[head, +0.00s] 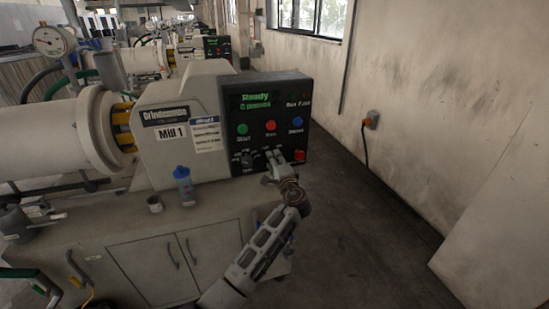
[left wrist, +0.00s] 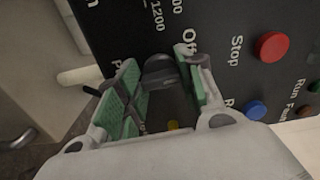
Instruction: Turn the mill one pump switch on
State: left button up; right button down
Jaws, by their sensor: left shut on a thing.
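The Mill 1 control panel (head: 262,115) is a black box with a lit green "Ready" display. My left gripper (head: 280,166) is at the panel's lower middle. In the left wrist view, its green-padded fingers (left wrist: 160,80) are shut around a small black knob (left wrist: 158,66), which appears to be the pump switch. An "Off" label (left wrist: 184,48) shows beside the knob. Another label is partly hidden by a finger, and the knob's exact pointing is hard to tell. My right gripper is not in view.
The red stop button (left wrist: 273,46) and a blue button (left wrist: 256,110) are near the fingers. A black dial (head: 247,159) sits left of the gripper. The floor to the right is clear.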

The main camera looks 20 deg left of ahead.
pick_arm(q)
jog(key=shift+m+p, duration=2.9)
jog(key=shift+m, duration=0.6)
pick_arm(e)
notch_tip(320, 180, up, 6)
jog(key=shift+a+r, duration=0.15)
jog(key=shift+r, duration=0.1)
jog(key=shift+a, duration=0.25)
pick_arm(q)
jog(key=o, duration=1)
jog(key=v, duration=1.2)
jog(key=shift+d, duration=0.1)
